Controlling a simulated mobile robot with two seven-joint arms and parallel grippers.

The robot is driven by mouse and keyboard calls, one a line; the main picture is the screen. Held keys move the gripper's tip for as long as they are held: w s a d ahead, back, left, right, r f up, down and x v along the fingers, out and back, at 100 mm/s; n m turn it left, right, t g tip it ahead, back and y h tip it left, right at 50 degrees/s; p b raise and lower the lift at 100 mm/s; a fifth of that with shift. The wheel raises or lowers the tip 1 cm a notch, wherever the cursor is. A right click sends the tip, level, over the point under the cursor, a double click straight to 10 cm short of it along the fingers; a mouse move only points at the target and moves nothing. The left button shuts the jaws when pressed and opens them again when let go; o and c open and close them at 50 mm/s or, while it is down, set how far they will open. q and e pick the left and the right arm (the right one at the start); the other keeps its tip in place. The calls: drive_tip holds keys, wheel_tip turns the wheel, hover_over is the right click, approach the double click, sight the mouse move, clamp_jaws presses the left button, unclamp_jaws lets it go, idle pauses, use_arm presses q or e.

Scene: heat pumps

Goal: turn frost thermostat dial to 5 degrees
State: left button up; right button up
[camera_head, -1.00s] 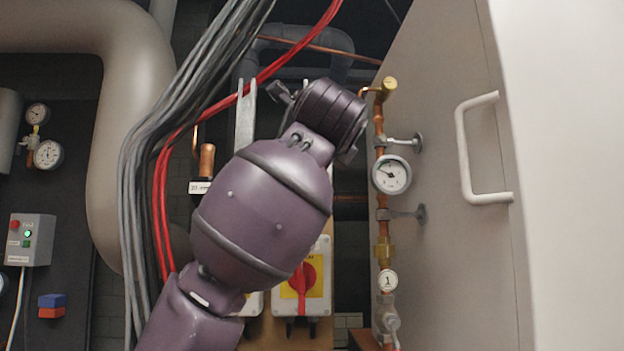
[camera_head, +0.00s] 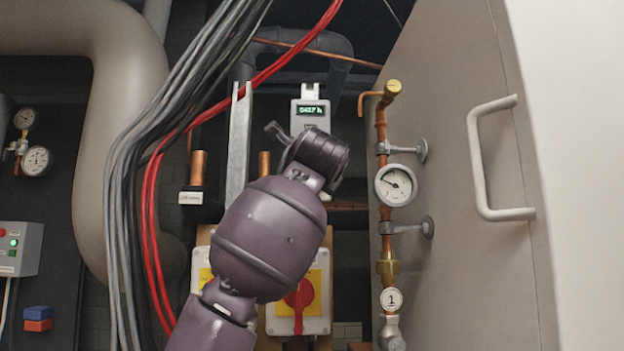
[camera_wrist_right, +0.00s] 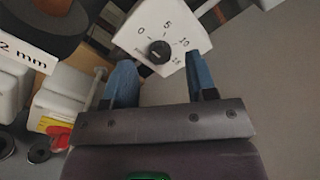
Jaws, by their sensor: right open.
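The frost thermostat, a white box with a dial scale (camera_wrist_right: 184,20) marked 0, 5, 10 and 15, is at the top of the right wrist view. Its round black knob (camera_wrist_right: 159,52) sits in the middle of the scale; I cannot tell surely which mark it points to. My right gripper (camera_wrist_right: 160,62) is open, its two blue fingers spread to the left and right of the knob in the picture. I see no contact with the knob. In the head view my purple arm hides the fingers, and I cannot make out the thermostat. My left gripper is not in view.
A meter with a green display (camera_head: 311,110) is behind my wrist. Red-yellow rotary switches (camera_head: 299,296) are below. A copper pipe with a gauge (camera_head: 396,185) runs beside a large cabinet with a handle (camera_head: 490,160). Grey and red cables (camera_head: 150,190) hang left of my arm.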

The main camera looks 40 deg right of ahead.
drive_tip(key=shift+x, duration=1.1)
drive_tip(key=shift+c, duration=0.5)
drive_tip(key=c, duration=0.8)
drive_tip(key=shift+c, duration=0.2)
drive_tip(key=shift+m+b, duration=1.3)
drive_tip(key=shift+m, duration=4.5)
